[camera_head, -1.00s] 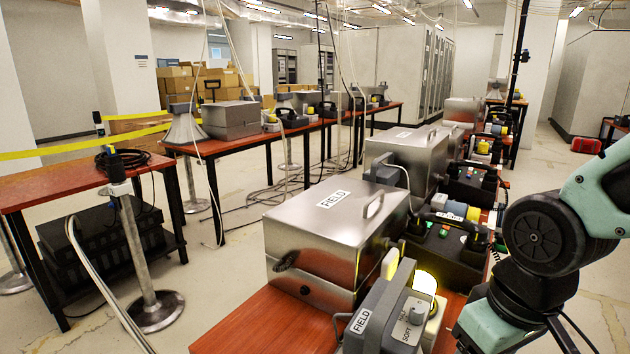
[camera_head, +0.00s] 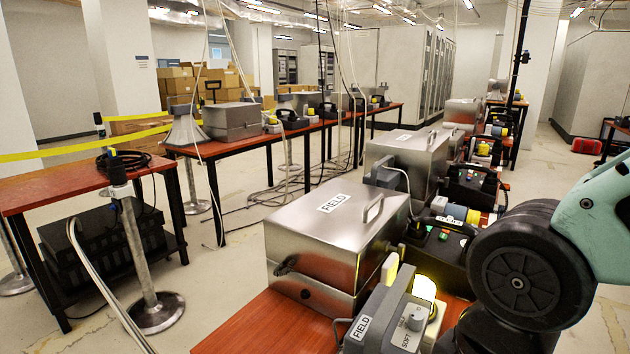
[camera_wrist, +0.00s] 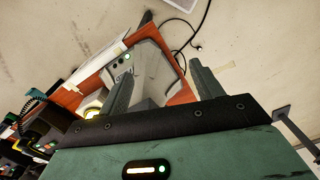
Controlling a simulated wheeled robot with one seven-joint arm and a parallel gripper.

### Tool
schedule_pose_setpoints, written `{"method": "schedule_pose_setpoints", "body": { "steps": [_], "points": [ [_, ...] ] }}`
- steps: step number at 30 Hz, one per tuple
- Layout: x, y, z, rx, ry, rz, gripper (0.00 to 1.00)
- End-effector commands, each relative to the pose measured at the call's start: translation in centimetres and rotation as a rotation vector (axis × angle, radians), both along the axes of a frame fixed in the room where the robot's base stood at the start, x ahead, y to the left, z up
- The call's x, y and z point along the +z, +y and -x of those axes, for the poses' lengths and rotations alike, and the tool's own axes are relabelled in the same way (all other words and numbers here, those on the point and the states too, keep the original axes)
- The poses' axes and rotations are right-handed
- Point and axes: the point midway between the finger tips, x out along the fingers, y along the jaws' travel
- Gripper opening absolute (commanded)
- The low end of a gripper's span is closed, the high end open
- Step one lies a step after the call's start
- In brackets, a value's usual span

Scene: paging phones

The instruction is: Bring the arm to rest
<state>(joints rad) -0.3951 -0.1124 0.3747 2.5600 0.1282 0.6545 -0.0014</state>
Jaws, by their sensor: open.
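My gripper (camera_wrist: 160,88) shows in the wrist view with its two fingers apart and nothing between them. Beyond the fingers is a grey device (camera_wrist: 148,72) on the red-brown table; a gap between it and the fingers cannot be measured. In the head view my arm's dark joint and pale green link fill the lower right, and the gripper is out of that view. A grey box marked FIELD (camera_head: 372,318) with a lit yellow lamp (camera_head: 425,288) stands at the near end of the table, left of my arm.
A large metal case marked FIELD (camera_head: 335,225) stands behind the small box. More cases and dark phone units (camera_head: 470,185) run along the table. A post (camera_head: 140,255) stands left on the floor.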

Motion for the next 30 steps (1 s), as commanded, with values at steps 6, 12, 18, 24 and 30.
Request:
{"method": "schedule_pose_setpoints", "body": {
  "steps": [6,12,18,24,30],
  "points": [
    [5.5,0.0,0.0,-0.002,0.0,0.0,0.66],
    [7.4,0.0,0.0,-0.002,0.0,0.0,0.66],
    [7.4,0.0,0.0,-0.002,0.0,0.0,0.66],
    [7.4,0.0,0.0,-0.002,0.0,0.0,0.66],
    [7.4,0.0,0.0,-0.002,0.0,0.0,0.66]
  ]
}}
